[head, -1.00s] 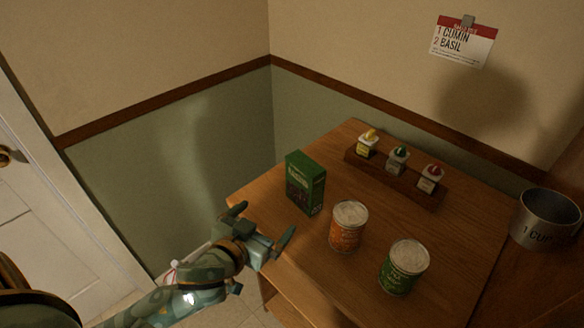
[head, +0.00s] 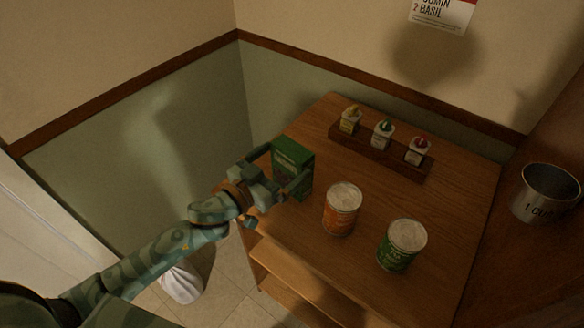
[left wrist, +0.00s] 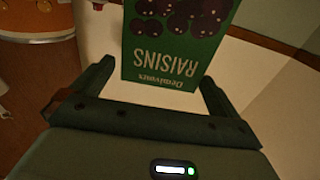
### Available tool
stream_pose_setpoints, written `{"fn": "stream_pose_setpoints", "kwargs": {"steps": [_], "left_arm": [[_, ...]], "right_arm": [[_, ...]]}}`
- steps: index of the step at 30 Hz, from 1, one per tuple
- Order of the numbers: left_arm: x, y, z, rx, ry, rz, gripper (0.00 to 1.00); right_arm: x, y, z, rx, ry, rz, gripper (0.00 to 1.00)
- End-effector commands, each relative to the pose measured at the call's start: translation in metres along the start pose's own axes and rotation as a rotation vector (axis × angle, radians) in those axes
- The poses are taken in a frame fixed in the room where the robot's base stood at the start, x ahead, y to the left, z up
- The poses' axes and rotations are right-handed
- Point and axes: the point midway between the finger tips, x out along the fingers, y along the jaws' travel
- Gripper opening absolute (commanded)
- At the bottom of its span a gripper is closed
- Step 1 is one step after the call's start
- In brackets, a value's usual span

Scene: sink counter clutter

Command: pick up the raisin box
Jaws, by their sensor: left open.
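The raisin box (head: 294,163) is green and stands upright near the left edge of the wooden counter (head: 400,196). In the left wrist view the raisin box (left wrist: 172,40) appears upside down, with its printed front and the word RAISINS showing. My left gripper (head: 277,168) is open at the box, with its fingers on either side of the box's near part. In the left wrist view the open left gripper (left wrist: 155,80) has the box's top end between its fingertips; I cannot tell whether they touch it. My right gripper is not in view.
An orange-labelled can (head: 341,209) stands close to the right of the box, and a green-labelled can (head: 402,245) stands farther right. A wooden rack (head: 375,153) with several small bottles is behind. A metal cup (head: 545,194) is at the far right.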

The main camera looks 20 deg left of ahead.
Motion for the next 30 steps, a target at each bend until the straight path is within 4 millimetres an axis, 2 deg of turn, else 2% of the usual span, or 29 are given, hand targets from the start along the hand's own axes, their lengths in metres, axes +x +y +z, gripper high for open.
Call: {"fn": "stream_pose_setpoints", "kwargs": {"steps": [5, 13, 21, 23, 27, 30], "left_arm": [[0.015, -0.001, -0.001, 0.001, 0.001, -0.001, 1.00], [0.055, -0.003, -0.002, 0.000, 0.000, -0.001, 1.00], [0.060, -0.003, -0.002, -0.001, -0.001, -0.001, 1.00], [0.060, -0.003, -0.002, -0.001, -0.001, -0.001, 0.86], [0.059, -0.003, -0.002, -0.001, -0.001, -0.001, 0.47], [0.060, -0.003, -0.002, -0.001, 0.001, 0.000, 0.44]], "right_arm": [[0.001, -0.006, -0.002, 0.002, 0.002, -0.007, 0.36], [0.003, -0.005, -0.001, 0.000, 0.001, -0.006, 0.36], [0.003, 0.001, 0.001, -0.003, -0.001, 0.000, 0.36], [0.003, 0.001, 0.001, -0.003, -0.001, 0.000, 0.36], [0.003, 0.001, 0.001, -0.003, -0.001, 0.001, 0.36], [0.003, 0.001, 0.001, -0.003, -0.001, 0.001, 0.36]]}}
